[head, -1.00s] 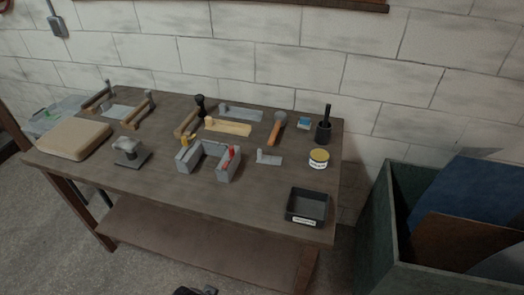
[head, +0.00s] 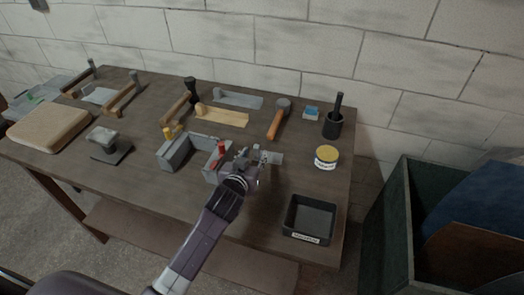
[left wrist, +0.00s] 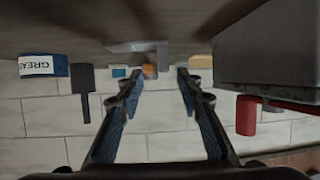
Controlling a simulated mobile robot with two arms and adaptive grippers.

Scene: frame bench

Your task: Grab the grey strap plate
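A small light-grey plate (head: 274,158) with a raised tab at its left end lies on the bench (head: 130,184); its left part is partly hidden by my left gripper in the head view. My left gripper (head: 256,156) is at that end, low over the bench. In the left wrist view its two fingers (left wrist: 158,80) are apart and nothing is between the pads; the grey plate (left wrist: 136,47) shows beyond the tips. A longer grey plate (head: 238,100) lies farther back, behind a similar yellowish one (head: 222,117). My right gripper is not in view.
A grey U-shaped block with a red handle (head: 221,150) stands just left of my gripper. A yellow-lidded tin (head: 326,157) and black cup (head: 333,127) stand to the right. A black tray (head: 310,220) sits at the front right. An orange-handled tool (head: 275,125) lies behind.

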